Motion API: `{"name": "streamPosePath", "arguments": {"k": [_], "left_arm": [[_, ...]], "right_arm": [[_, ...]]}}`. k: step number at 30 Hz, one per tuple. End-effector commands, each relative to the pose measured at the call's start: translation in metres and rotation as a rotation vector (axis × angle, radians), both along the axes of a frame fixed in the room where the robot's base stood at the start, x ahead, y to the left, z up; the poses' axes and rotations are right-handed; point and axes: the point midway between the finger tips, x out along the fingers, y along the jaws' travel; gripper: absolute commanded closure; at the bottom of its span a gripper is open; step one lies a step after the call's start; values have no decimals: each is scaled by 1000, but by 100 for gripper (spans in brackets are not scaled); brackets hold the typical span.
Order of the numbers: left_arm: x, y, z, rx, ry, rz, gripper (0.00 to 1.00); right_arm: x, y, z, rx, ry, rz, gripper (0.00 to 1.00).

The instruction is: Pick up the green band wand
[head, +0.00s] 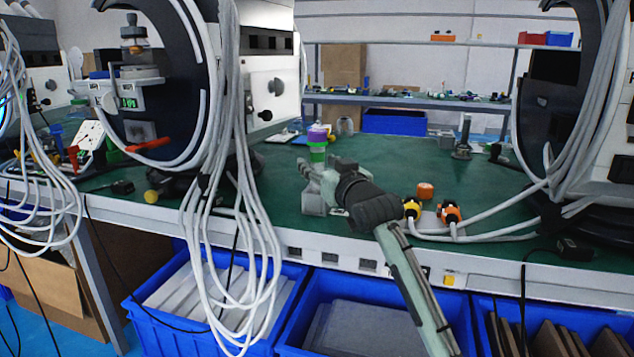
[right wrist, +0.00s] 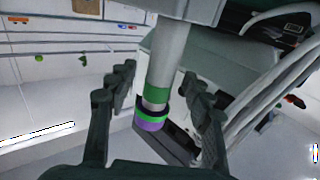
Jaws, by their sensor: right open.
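The green band wand (head: 317,154) stands upright on the green-topped table, left of the middle in the head view. The wand's lower part is hidden by the gripper in the head view. My left gripper is not in view.
A machine with hanging white cables (head: 225,190) stands to the left, and another with cables (head: 570,150) to the right. Yellow and orange cable ends (head: 450,212) lie right of my arm. Blue bins (head: 345,325) stand below the table edge. The table's middle back is mostly clear.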

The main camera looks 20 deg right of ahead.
Motion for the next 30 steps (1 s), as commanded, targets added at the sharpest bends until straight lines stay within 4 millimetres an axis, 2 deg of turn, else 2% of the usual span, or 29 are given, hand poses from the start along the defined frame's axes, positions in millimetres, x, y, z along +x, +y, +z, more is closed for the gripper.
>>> {"name": "streamPosePath", "arguments": {"k": [4,11,23,24,30], "left_arm": [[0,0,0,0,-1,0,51],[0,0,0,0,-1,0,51],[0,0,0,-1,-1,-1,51],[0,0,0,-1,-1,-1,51],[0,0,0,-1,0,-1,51]], "right_arm": [[14,1,-1,1,1,1,49],[15,1,-1,0,1,1,49],[14,1,-1,0,2,1,98],[14,1,-1,0,2,1,100],[14,1,0,0,-1,1,100]]}}
